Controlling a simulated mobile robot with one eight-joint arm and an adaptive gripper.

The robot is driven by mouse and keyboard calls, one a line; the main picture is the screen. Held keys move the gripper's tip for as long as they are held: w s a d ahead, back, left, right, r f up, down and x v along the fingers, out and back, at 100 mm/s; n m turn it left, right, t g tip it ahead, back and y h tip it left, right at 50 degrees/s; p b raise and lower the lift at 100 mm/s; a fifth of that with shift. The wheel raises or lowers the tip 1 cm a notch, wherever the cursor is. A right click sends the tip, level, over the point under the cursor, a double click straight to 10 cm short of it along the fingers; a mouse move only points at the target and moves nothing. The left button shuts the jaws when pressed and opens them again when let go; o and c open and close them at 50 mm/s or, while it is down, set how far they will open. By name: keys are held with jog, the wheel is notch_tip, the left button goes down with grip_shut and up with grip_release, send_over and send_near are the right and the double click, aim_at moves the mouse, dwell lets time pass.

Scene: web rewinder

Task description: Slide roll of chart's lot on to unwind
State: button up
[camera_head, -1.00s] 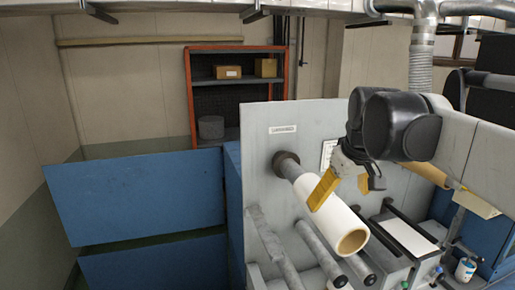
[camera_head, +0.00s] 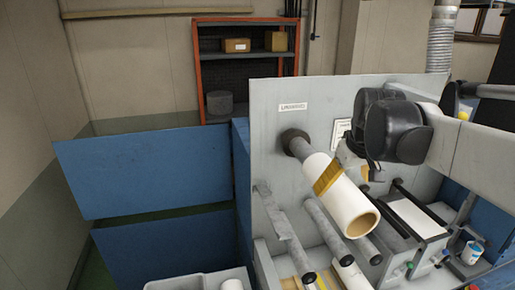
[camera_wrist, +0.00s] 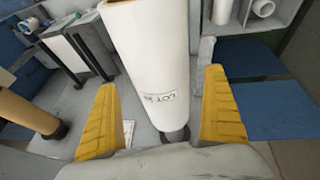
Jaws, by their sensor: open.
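A white roll (camera_head: 345,201) with a tan core sits around the grey shaft that sticks out from the dark collar (camera_head: 295,143) on the machine's upright plate (camera_head: 275,165). A short bare stretch of shaft shows between collar and roll. In the wrist view the roll (camera_wrist: 150,55) carries a label (camera_wrist: 159,97) reading "LOT"; the rest is too small to read. My gripper (camera_head: 343,180) is open around the roll, one yellow finger on its near side; the far finger is mostly hidden. In the wrist view the fingers of my gripper (camera_wrist: 160,80) stand either side of the roll with gaps.
Grey rollers (camera_head: 325,228) jut out below the roll. A light tray (camera_head: 200,281) with a white roll in it stands at the lower left. A blue panel (camera_head: 140,180) stands left of the machine. A tan roll (camera_wrist: 27,110) is at left in the wrist view.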

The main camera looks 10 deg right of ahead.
jog(key=shift+x, duration=2.6)
jog(key=shift+w, duration=0.1)
jog(key=c, duration=1.3)
